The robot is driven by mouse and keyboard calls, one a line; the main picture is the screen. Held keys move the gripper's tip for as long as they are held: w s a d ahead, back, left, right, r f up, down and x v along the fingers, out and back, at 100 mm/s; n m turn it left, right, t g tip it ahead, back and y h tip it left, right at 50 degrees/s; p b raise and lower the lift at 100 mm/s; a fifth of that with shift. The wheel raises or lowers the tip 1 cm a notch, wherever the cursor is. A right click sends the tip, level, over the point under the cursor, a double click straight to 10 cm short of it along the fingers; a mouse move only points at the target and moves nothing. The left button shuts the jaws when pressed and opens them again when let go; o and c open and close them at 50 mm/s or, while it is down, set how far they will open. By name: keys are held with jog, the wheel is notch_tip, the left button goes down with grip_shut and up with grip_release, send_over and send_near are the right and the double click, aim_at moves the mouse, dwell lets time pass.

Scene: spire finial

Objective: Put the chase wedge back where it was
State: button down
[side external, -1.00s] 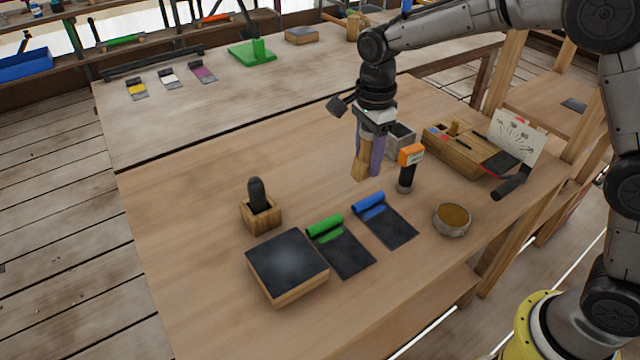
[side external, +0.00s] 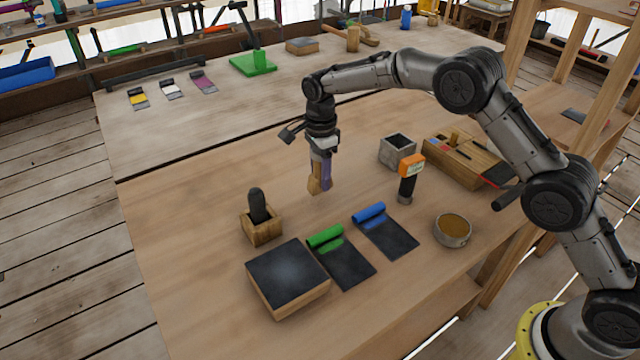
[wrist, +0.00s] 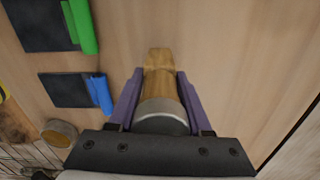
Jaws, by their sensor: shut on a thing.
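The chase wedge, which I take to be the tapered wooden piece with a grey band, (side external: 314,187) is held by my gripper (side external: 321,170) above the wooden table. It points down, and its tip appears clear of the tabletop. In the wrist view, the wedge (wrist: 158,82) lies between the two purple fingers of my gripper (wrist: 156,92), which are shut on it. Its upper end is hidden by the gripper.
A wooden block with a dark tool (side external: 260,222), a dark-topped block (side external: 287,276), green (side external: 340,258) and blue (side external: 385,230) rolled sheets, a round tin (side external: 452,230), an orange-topped device (side external: 409,178) and a grey box (side external: 397,151) surround free table below my gripper.

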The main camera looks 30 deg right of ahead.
aim_at(320, 185)
jog(key=shift+f, duration=1.6)
jog(key=shift+f, duration=0.1)
jog(key=shift+c, duration=1.7)
grip_release()
jog(key=shift+f, duration=0.1)
